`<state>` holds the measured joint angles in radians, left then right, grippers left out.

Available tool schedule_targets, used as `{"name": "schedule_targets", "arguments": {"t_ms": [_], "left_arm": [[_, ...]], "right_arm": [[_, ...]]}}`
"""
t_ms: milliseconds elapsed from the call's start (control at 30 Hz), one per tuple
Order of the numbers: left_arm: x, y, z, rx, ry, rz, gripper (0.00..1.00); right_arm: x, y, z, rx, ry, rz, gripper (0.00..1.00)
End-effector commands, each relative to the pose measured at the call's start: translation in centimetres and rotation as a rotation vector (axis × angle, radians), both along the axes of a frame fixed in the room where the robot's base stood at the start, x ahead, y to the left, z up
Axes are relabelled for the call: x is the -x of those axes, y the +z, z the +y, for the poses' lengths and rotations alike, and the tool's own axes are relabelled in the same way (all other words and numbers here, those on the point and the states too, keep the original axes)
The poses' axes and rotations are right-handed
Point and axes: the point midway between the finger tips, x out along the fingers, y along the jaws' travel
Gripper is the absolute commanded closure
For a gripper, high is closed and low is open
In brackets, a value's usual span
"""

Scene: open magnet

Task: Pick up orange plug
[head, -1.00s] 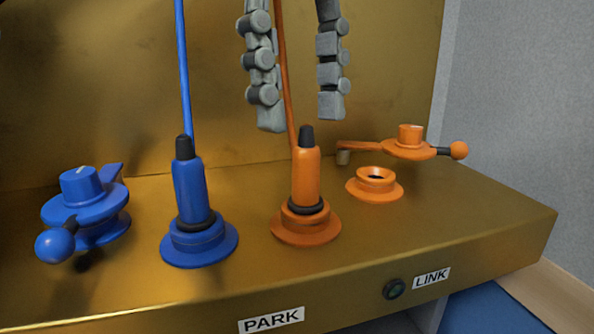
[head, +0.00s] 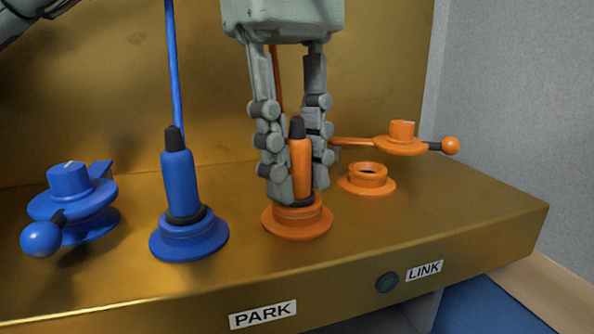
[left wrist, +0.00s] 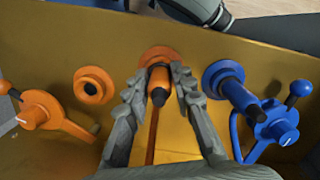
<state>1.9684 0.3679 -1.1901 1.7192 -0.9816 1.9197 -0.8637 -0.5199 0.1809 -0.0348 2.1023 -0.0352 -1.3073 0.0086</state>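The orange plug (head: 301,165), with a black tip, stands upright in the orange park socket (head: 297,221) behind the PARK label. My left gripper (head: 303,188) comes down from above with one finger on each side of the plug. Its fingertips appear to press against the plug's sides, low on the body. In the left wrist view the plug (left wrist: 160,78) lies between the two fingers (left wrist: 160,82), with hardly any gap. An orange cord runs up behind the gripper. My right gripper is not in view.
A blue plug (head: 180,185) stands in its socket to the left, with a blue lever knob (head: 72,205) beyond. To the right are an empty orange socket (head: 367,180) and an orange lever (head: 400,145). A gold wall rises behind.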

Motion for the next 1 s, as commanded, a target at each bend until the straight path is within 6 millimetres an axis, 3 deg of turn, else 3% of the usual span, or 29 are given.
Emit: {"name": "schedule_targets", "arguments": {"t_ms": [100, 667, 767, 1000], "left_arm": [[0.0, 0.0, 0.0, 0.0, 0.0, 0.0, 1.0], [0.0, 0.2, 0.0, 0.0, 0.0, 0.0, 1.0], [0.0, 1.3, -0.1, 0.0, 0.0, -0.001, 1.0], [0.0, 6.5, 0.0, 0.0, 0.002, -0.004, 1.0]], "right_arm": [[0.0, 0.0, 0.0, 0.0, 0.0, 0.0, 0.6], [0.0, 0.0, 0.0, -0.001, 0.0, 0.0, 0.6], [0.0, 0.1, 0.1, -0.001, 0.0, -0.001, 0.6], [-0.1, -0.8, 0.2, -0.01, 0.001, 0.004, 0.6]]}}
